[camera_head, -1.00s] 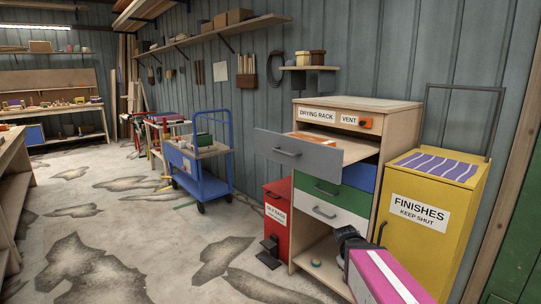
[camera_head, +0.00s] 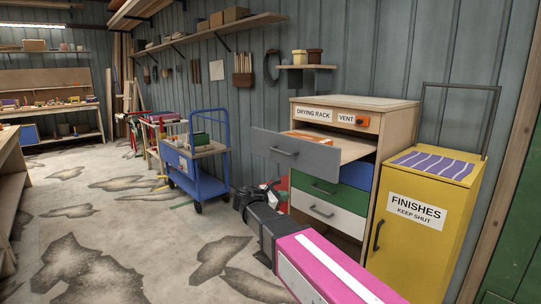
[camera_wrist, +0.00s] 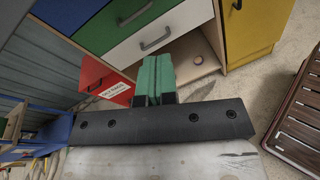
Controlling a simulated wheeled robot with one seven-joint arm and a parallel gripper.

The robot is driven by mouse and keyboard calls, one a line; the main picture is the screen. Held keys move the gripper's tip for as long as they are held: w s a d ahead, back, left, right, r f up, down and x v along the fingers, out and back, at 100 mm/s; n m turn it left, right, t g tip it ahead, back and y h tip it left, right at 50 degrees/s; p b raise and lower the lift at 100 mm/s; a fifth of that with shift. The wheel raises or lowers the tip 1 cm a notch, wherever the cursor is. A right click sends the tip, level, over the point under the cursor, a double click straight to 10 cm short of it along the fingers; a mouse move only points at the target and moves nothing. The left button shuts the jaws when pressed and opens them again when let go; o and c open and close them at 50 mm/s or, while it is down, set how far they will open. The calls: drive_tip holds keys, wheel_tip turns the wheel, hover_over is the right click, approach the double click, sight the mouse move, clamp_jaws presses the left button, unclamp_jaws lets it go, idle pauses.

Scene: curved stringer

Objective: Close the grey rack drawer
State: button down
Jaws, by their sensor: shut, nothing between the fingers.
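The drying rack (camera_head: 405,129) is a wooden cabinet at the right. Its grey drawer (camera_head: 320,158) is pulled far out at the top, with a dark bar handle (camera_head: 284,151) on its front and orange items inside. My gripper (camera_head: 241,197) is low in front of the rack, left of and below the grey drawer's front, touching nothing that I can see. In the wrist view its green fingers (camera_wrist: 154,78) are together and empty, pointing toward the rack's lower part. The grey drawer is not clearly visible there.
Below are a blue drawer (camera_head: 357,176), a green drawer (camera_head: 330,190) and a white drawer (camera_head: 330,211), all in. A red bin (camera_wrist: 104,80) stands beside the rack, mostly hidden by my arm in the head view. A yellow cabinet (camera_head: 426,224) stands right; a blue cart (camera_head: 197,186) stands left.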

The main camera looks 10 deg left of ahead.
drive_tip(key=s+a+r+n+t+h, duration=0.1)
drive_tip(key=s+a+r+n+t, duration=0.2)
drive_tip(key=a+r, duration=0.35)
drive_tip(key=s+a+r+n+t, duration=0.2)
drive_tip(key=a+r, duration=0.4)
drive_tip(key=a, duration=0.2)
drive_tip(key=x, duration=1.4)
drive_tip(key=shift+s+r, duration=0.15)
drive_tip(key=shift+d, duration=0.15)
drive_tip(key=f+x, duration=0.1)
drive_tip(key=x, duration=0.8)
drive_tip(key=f+x, duration=0.2)
drive_tip(key=x, duration=0.8)
drive_tip(key=f+x, duration=0.2)
drive_tip(key=x, duration=0.7)
drive_tip(key=shift+x, duration=0.8)
